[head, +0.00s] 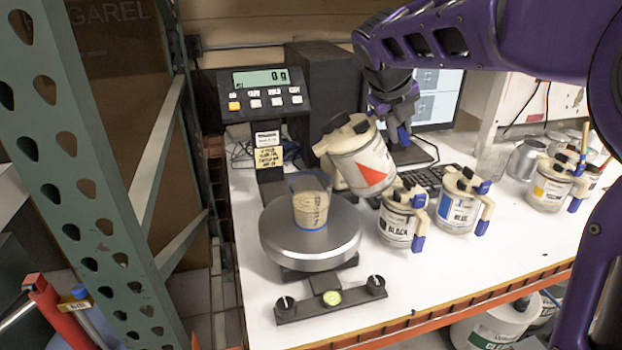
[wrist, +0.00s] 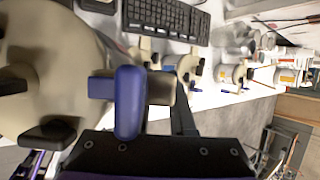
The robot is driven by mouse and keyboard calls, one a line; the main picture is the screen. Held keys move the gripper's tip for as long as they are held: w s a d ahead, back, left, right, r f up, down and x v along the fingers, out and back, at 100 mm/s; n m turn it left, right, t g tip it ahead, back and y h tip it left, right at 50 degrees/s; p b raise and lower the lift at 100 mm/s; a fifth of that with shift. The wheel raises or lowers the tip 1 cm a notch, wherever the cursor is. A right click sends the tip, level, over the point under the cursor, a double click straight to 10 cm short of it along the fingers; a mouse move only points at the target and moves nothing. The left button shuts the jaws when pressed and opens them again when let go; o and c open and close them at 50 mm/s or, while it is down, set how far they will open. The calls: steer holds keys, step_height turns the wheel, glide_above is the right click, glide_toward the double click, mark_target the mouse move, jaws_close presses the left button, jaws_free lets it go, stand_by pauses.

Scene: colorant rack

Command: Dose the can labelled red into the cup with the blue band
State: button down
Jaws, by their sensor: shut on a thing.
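A cream can with a red patch on its label (head: 366,164) is held in the air, tilted to the left, right of and above the cup. No word on its label is readable. My gripper (head: 400,132) is shut on this can's handle. In the wrist view the can (wrist: 50,75) fills the left side, its blue-ended handle (wrist: 130,100) at the jaws. The clear cup with a blue band (head: 311,208) stands upright on the round scale pan (head: 330,252). No stream is visible between can and cup.
Cans labelled black (head: 396,225) and blue (head: 457,210) stand close to the right of the pan. A yellow-labelled can (head: 548,190) stands further right. A keyboard (head: 425,180) and monitor are behind. The front right bench is clear.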

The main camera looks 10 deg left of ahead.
steer(key=shift+t+h, duration=0.4)
steer(key=shift+h, duration=0.2)
steer(key=shift+s+a+r, duration=0.15)
steer(key=shift+a+r, duration=0.15)
steer(key=shift+r, duration=0.35)
steer(key=shift+s+a+r, duration=0.1)
steer(key=shift+a+r, duration=0.2)
steer(key=shift+r, duration=0.4)
steer(key=shift+s+a+r, duration=0.15)
steer(key=shift+a+r, duration=0.15)
steer(key=shift+r, duration=0.35)
steer(key=shift+s+a, duration=0.1)
steer(key=shift+a, duration=0.05)
stand_by(5.2)
